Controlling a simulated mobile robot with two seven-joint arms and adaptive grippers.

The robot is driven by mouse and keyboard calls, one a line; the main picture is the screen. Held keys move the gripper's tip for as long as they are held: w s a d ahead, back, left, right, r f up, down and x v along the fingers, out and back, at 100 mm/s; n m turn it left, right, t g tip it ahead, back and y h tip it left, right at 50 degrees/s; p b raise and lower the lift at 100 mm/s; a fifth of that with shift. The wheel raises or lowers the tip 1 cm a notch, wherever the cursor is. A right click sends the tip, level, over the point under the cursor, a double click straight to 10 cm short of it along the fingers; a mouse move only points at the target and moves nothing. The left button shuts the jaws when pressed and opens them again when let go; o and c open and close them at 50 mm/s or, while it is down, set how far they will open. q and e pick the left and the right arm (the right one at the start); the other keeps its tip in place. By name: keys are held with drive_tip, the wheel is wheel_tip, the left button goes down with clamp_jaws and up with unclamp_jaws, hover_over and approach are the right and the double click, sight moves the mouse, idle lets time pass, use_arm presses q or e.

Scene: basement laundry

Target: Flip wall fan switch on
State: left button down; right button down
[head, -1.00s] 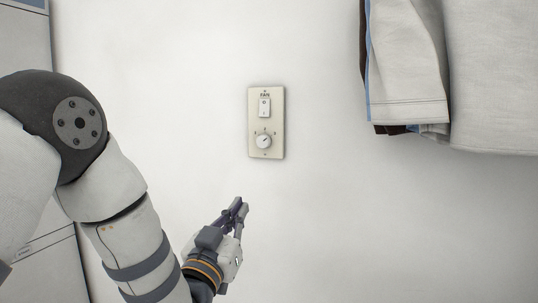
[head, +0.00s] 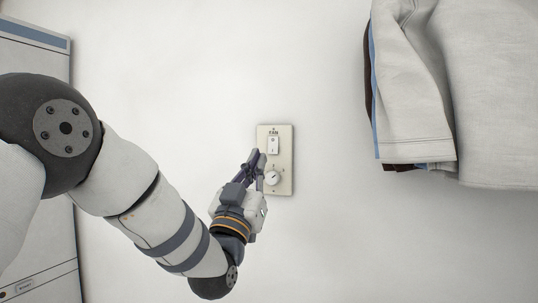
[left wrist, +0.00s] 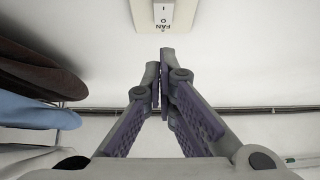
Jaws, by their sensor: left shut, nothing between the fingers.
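The fan switch plate (head: 286,185) is a beige wall panel labelled FAN, with a white rocker switch (head: 273,145) at the top and a round white dial (head: 272,178) below. In the left wrist view the plate (left wrist: 184,22) appears upside down at the top edge, with part of the rocker (left wrist: 163,12) showing. My left gripper (head: 257,155) is shut and empty, its fingertips at the left edge of the plate, just below and left of the rocker. In the left wrist view the fingertips (left wrist: 160,55) are together, and a gap shows between them and the plate. My right gripper is out of view.
Hanging clothes (head: 430,95) are at the upper right, well clear of the plate; they also show at the left of the left wrist view (left wrist: 35,110). A pale cabinet or appliance (head: 35,255) stands at the left edge. The wall around the plate is bare.

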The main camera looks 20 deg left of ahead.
sight(275, 139)
use_arm(q)
drive_tip(key=w, duration=0.2)
drive_tip(key=w+r, duration=0.1)
drive_tip(key=w, duration=0.3)
drive_tip(key=shift+w+d+r+b, duration=0.15)
drive_tip(key=shift+w+r+b, duration=0.15)
drive_tip(key=shift+b, duration=0.1)
drive_tip(key=shift+w, duration=0.2)
drive_tip(key=shift+r, duration=0.1)
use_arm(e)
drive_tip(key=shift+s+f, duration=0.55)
